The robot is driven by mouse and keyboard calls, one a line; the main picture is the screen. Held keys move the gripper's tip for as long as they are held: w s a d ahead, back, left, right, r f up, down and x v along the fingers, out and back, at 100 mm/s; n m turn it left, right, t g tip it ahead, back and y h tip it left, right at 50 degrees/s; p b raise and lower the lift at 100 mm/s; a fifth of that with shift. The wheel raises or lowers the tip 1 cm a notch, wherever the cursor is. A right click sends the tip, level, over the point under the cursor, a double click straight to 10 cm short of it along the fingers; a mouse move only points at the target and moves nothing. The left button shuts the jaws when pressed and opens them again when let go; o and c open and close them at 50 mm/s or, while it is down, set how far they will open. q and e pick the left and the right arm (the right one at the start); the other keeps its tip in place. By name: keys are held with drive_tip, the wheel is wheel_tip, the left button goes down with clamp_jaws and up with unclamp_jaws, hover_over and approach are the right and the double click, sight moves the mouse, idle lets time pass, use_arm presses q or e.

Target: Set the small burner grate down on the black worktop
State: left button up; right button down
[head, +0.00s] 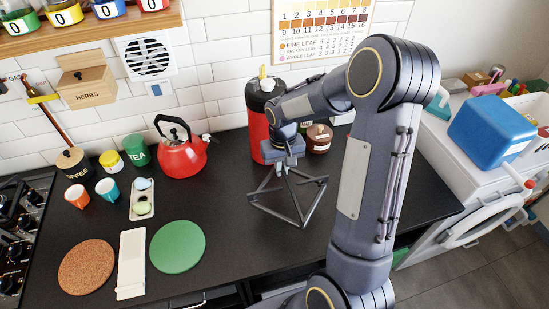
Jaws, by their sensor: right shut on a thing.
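The small burner grate (302,221) is a dark grey, four-cornered metal frame with arms rising at its middle. My right gripper (287,161) is shut on it from above, near the middle of the picture. The grate is over the black worktop (225,208); I cannot tell whether it touches the surface. The fingertips are partly hidden by the gripper body and grate arms. My left gripper is out of view.
A red dispenser (261,122) stands close behind the grate, with a brown jar (319,138) beside it. A red kettle (182,157), green disc (177,247) and cork mat (86,267) are to the left. Bare worktop surrounds the grate's left and front.

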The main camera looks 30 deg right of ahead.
drive_tip(key=shift+s+f+b, duration=0.1)
drive_tip(key=shift+f+b, duration=0.45)
drive_tip(key=shift+f, duration=0.15)
wheel_tip(320, 180, down, 4)
drive_tip(key=b, duration=0.2)
drive_tip(key=shift+r+b, duration=0.1)
drive_tip(key=shift+b, duration=0.25)
drive_tip(key=shift+f+b, duration=1.15)
drive_tip(key=shift+f, duration=0.2)
drive_tip(key=shift+f+b, duration=0.85)
idle(0.8)
drive_tip(key=c, duration=1.5)
unclamp_jaws()
drive_tip(key=shift+r, duration=3.9)
